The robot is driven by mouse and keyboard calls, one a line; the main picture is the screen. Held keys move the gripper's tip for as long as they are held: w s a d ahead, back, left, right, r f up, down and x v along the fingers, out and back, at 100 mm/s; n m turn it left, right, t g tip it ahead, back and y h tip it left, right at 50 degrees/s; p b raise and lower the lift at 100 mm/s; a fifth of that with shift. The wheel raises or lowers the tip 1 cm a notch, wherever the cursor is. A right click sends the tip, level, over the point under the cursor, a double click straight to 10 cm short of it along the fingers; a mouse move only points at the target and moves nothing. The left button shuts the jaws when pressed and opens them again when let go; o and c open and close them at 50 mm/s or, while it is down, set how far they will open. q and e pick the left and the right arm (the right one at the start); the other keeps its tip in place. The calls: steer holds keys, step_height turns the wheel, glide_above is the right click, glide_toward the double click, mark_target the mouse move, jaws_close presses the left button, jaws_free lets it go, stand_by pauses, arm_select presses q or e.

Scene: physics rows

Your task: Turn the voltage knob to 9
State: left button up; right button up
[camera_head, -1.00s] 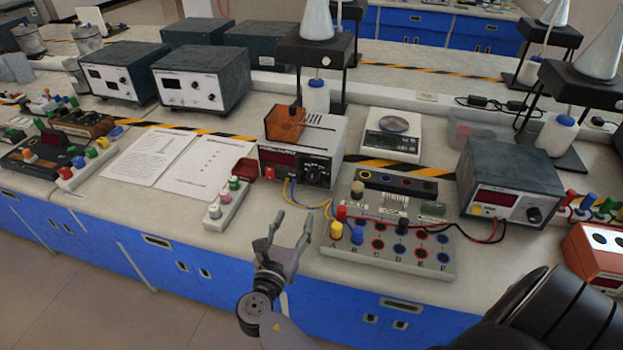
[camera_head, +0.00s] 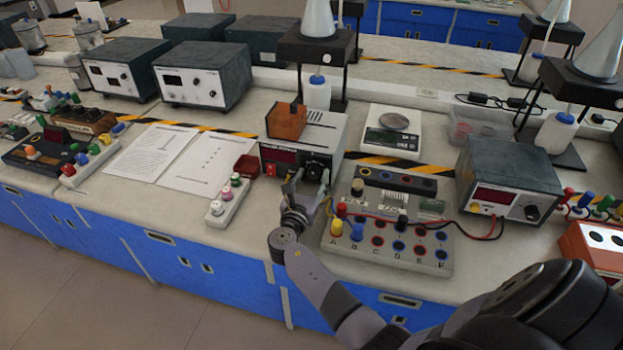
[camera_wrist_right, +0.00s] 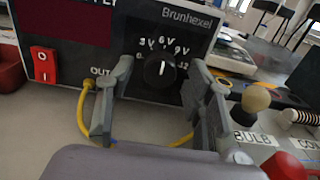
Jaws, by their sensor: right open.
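The voltage knob (camera_wrist_right: 160,71) is a round black dial on the front of a power supply (camera_wrist_right: 130,20). Its white mark points roughly straight up, towards 6V, with 9V to the right of that label. In the head view the power supply (camera_head: 279,157) stands on the bench, its knob (camera_head: 315,171) at the lower right of its face. My right gripper (camera_head: 308,186) is just in front of that face. In the wrist view its open fingers (camera_wrist_right: 152,88) stand left and right of the knob, apart from it. My left gripper is not in view.
A red switch (camera_wrist_right: 43,65) is left of the knob, and a yellow cable (camera_wrist_right: 82,105) passes by the left finger. A circuit board (camera_head: 390,252) with coloured plugs is close on the right. A small terminal strip (camera_head: 226,203) is on the left.

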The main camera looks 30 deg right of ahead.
steer(key=shift+c, duration=0.3)
jaws_close()
stand_by(0.3)
steer(key=m+b, duration=0.2)
steer(key=m, duration=0.1)
steer(key=shift+f, duration=0.2)
steer(key=shift+a+r+m+b, duration=0.1)
steer(key=shift+r+m+b, duration=0.05)
steer(key=shift+m+b, duration=1.9)
steer(key=shift+m, duration=0.45)
steer(key=shift+o, duration=0.3)
jaws_free()
